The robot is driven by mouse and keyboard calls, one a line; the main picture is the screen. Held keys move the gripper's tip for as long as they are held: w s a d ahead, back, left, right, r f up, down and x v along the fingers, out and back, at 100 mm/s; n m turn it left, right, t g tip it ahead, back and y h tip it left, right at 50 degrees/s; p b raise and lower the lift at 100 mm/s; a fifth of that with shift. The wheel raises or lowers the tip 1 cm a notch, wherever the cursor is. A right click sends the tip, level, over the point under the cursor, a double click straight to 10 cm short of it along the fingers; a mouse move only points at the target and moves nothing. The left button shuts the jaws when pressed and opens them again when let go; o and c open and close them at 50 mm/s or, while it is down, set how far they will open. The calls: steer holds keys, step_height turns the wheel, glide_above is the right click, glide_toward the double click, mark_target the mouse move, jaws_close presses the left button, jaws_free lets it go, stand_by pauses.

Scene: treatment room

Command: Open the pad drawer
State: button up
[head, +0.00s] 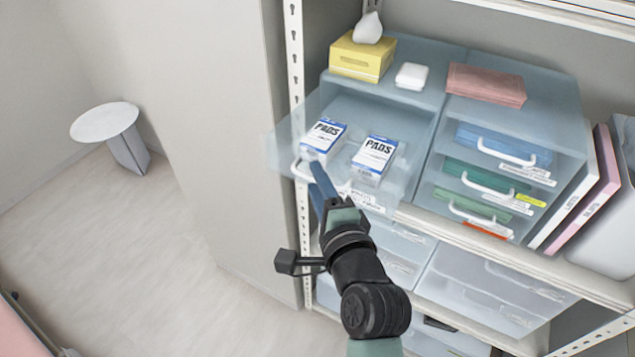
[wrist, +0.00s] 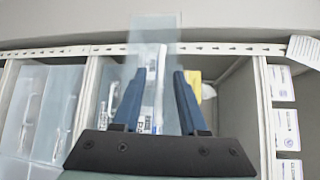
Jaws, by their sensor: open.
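The pad drawer (head: 283,141) is a clear, bluish drawer at the upper left of the shelf unit. It stands pulled out past the cabinet front, and two white-and-blue PADS boxes, one on the left (head: 323,138) and one on the right (head: 373,157), show inside. Its white handle (head: 303,170) is partly hidden by my gripper (head: 319,172), whose blue fingers are at the drawer front. In the wrist view my gripper (wrist: 158,88) has its fingers apart, with a PADS box (wrist: 148,105) seen beyond and between them. I cannot tell whether the fingers touch the handle.
A yellow tissue box (head: 360,58), a small white item (head: 412,76) and folded pink cloths (head: 486,85) lie on top of the drawer units. Closed drawers with coloured contents (head: 485,180) are to the right. A round side table (head: 104,121) stands at left; floor there is clear.

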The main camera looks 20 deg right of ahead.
steer(key=s+a+r+b, duration=0.1)
steer(key=s+b, duration=0.3)
steer(key=s, duration=0.8)
steer(key=shift+s+a+r, duration=0.25)
steer(key=shift+s+r, duration=0.15)
steer(key=w+a+r+n+t+b, duration=0.1)
steer(key=w+a+r+n+t, duration=0.2)
steer(key=r+n, duration=0.35)
steer(key=w+a+r+n+t+b, duration=0.2)
steer(key=w+a+r+n, duration=0.15)
steer(key=r, duration=0.65)
steer(key=s+a+r+n+t, duration=0.1)
steer(key=a+r+n+t, duration=0.1)
steer(key=r, duration=0.4)
steer(key=s+a+r+n+t+y, duration=0.1)
steer(key=s+a+r+n+t, duration=0.1)
steer(key=r+n, duration=0.3)
steer(key=s+a+r+n+t, duration=0.2)
steer(key=a+r+n, duration=0.1)
steer(key=r, duration=0.3)
steer(key=shift+s+a+r+n+y+b, duration=0.25)
steer(key=shift+a+r+n+y+b, duration=0.2)
steer(key=shift+a, duration=0.25)
steer(key=shift+f, duration=0.1)
